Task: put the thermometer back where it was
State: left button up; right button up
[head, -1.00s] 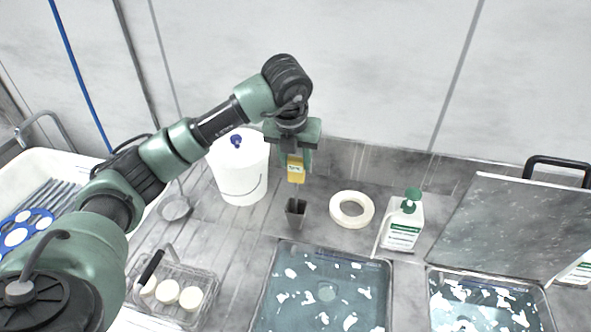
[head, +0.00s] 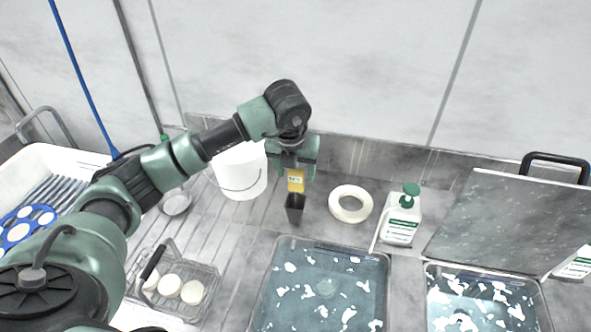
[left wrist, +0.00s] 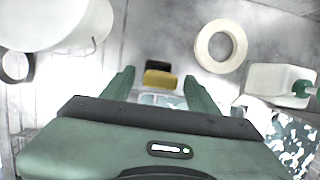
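The thermometer (head: 296,181) is a small yellow block with a pale display. My right gripper is in neither view.
A white bucket (head: 240,172) stands close left of the holder. A tape ring (head: 333,207) and a pump bottle (head: 401,218) stand to the right. A water-filled basin (head: 273,290) lies in front, and a wire basket (head: 207,290) with white discs at front left.

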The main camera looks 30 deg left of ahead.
pick_arm(q)
jog(key=shift+r, duration=0.15)
jog(key=shift+r, duration=0.2)
jog(key=b+v, duration=0.2)
jog(key=v, duration=0.9)
jog(key=shift+r, duration=0.4)
jog(key=shift+s, duration=0.1)
